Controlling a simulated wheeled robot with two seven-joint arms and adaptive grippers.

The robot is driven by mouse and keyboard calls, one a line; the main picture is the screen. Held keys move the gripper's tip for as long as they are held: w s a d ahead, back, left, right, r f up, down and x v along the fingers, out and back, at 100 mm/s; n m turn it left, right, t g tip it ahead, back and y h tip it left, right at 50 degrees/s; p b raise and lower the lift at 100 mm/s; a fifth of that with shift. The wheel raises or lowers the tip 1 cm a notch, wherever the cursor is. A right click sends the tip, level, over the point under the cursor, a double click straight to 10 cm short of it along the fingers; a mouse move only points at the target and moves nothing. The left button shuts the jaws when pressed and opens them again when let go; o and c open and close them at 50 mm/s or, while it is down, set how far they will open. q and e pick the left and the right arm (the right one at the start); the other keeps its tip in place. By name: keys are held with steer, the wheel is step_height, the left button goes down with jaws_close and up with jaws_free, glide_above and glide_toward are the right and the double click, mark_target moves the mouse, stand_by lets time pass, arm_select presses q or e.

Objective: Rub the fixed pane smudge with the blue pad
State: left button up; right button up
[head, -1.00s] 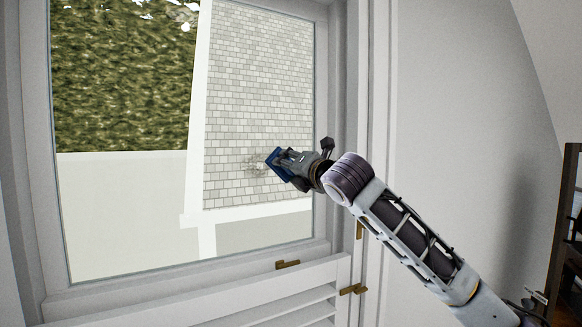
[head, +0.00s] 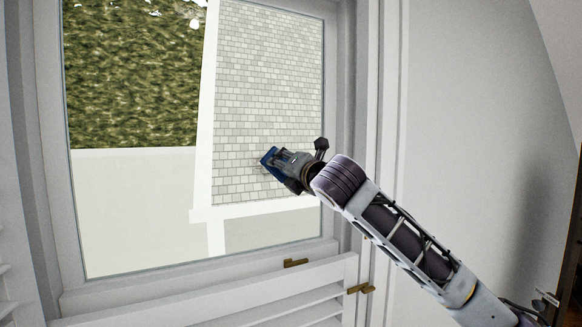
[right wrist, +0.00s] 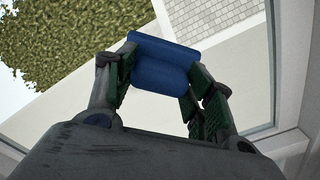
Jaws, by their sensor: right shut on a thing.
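The blue pad (head: 268,157) is at the window pane (head: 140,205), in front of the part showing pale brickwork. My right gripper (head: 280,162) is shut on the pad. In the right wrist view the pad (right wrist: 163,72) sits between the two fingers, its broad face toward the glass. I cannot tell for certain whether it touches the glass. No clear smudge shows on the pane now; the pad covers the area where it was, so I cannot tell whether any mark lies behind it. My left gripper is not in view.
The white window frame (head: 340,110) stands close to the right of my gripper. Brass latches (head: 296,262) and (head: 360,288) and a louvred panel (head: 250,310) lie below the pane. A plain wall (head: 470,130) is at the right.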

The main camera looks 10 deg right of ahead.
steer(key=shift+a, duration=0.15)
steer(key=shift+s+a, duration=0.35)
steer(key=shift+a, duration=0.6)
steer(key=shift+s+a, duration=0.3)
steer(key=shift+a, duration=0.6)
steer(key=shift+s+a, duration=0.3)
steer(key=shift+a, duration=0.65)
steer(key=shift+s+a, duration=0.3)
steer(key=shift+a, duration=0.65)
steer(key=shift+r, duration=0.1)
steer(key=shift+r, duration=1)
steer(key=shift+d, duration=0.15)
steer(key=shift+w+d, duration=0.35)
steer(key=shift+d, duration=0.55)
steer(key=shift+w+d, duration=0.3)
steer(key=shift+d, duration=0.6)
